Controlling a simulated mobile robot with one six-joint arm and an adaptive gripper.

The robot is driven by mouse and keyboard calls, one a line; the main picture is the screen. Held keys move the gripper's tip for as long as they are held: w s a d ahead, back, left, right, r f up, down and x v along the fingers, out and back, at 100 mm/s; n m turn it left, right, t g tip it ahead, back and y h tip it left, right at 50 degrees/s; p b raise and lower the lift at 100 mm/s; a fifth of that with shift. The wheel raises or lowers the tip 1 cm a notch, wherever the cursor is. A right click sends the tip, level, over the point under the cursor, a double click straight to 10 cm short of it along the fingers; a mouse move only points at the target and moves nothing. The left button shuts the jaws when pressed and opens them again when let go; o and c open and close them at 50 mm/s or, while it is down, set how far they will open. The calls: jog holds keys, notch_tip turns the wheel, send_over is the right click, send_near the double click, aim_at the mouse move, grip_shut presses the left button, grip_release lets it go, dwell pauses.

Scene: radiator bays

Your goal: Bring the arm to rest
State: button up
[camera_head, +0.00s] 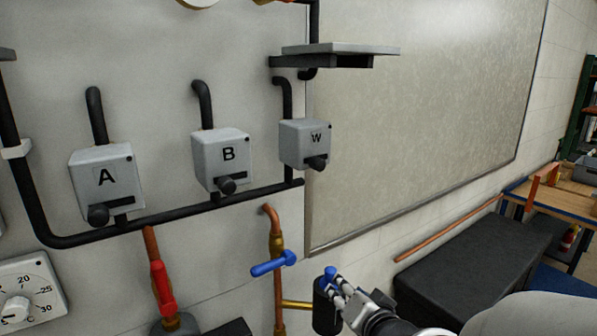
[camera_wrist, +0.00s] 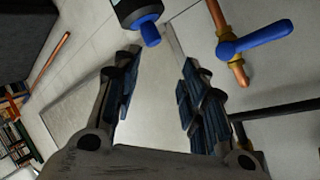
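My gripper (camera_head: 343,290) is at the lower middle of the head view, beside a black cylinder (camera_head: 323,308) with a blue knob (camera_head: 330,272). In the wrist view the two dark-padded fingers of my gripper (camera_wrist: 158,62) stand apart with nothing between them. The blue knob (camera_wrist: 150,34) shows just beyond the fingertips there. I cannot tell whether a finger touches it. The rest of my arm runs off toward the lower right of the head view.
A blue lever valve (camera_head: 273,264) on a copper pipe is left of my gripper. A red-handled valve (camera_head: 161,287) is further left. Boxes A (camera_head: 106,180), B (camera_head: 222,160) and W (camera_head: 305,145) hang above. A black bench (camera_head: 480,262) stands right.

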jog(key=s+d+n+g+h, duration=0.1)
jog(key=s+d+n+g, duration=0.1)
jog(key=s, duration=1.1)
jog(key=s+d+r+n+g+h, duration=0.1)
jog(key=s+g, duration=0.5)
jog(key=s, duration=0.8)
jog(key=d+n, duration=0.1)
jog(key=n, duration=0.1)
jog(key=shift+s+r+n+g+h, duration=0.25)
jog(key=shift+r+n+g+h, duration=0.05)
jog(key=shift+n, duration=0.1)
